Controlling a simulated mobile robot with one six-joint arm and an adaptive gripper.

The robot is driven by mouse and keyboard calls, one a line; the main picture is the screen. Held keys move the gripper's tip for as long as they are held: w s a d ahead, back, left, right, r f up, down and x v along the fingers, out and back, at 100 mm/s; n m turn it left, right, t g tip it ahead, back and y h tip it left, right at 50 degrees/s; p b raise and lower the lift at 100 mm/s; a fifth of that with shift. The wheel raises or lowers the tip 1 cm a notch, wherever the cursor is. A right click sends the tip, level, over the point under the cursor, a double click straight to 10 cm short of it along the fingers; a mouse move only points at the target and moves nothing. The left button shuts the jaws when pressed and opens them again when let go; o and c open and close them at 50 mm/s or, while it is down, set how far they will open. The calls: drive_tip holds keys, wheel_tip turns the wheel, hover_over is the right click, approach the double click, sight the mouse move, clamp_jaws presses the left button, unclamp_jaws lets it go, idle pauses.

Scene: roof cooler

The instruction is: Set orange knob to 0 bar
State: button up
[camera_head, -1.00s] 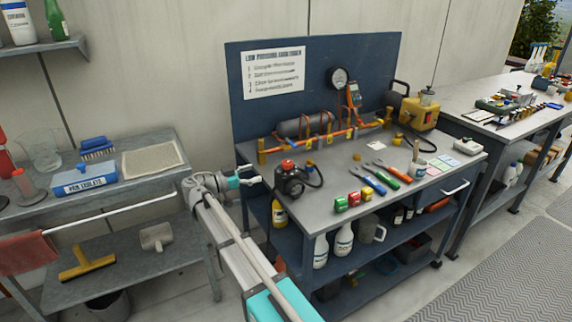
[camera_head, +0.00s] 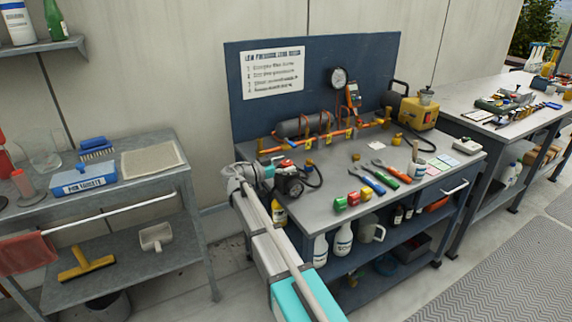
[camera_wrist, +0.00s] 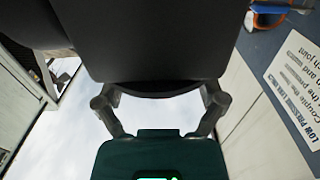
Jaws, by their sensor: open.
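An orange-red knob (camera_head: 286,163) sits on top of a dark round device (camera_head: 290,184) at the left end of the grey workbench, in the head view. Its pressure marking is too small to read. My gripper (camera_head: 272,170) is open at the left side of the device, close to the knob; whether they touch cannot be told. In the wrist view, my gripper (camera_wrist: 160,105) shows its two grey finger links apart. A large dark shape fills the upper middle there, and I cannot tell what it is. The knob is not visible in that view.
A dark blue board (camera_head: 315,75) with a white instruction sheet (camera_head: 273,75) and round gauge (camera_head: 339,77) stands behind the bench. A grey shelf cart (camera_head: 130,195) stands left, with floor between.

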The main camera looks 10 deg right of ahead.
drive_tip(key=shift+d, duration=0.15)
drive_tip(key=c, duration=1.2)
drive_tip(key=shift+o, duration=0.2)
drive_tip(key=shift+n+t, duration=0.4)
drive_tip(key=shift+t, duration=0.2)
drive_tip(key=n+t+y, duration=0.1)
drive_tip(key=n+t, duration=0.1)
drive_tip(key=n+t+y, duration=0.1)
drive_tip(key=t+y, duration=0.1)
drive_tip(key=t, duration=0.1)
drive_tip(key=shift+s+d+n, duration=0.1)
drive_tip(key=shift+s+n, duration=0.05)
drive_tip(key=shift+n, duration=0.25)
drive_tip(key=shift+n+t+y, duration=2.1)
drive_tip(key=shift+t+y, duration=0.1)
drive_tip(key=shift+y, duration=0.5)
drive_tip(key=shift+w, duration=0.2)
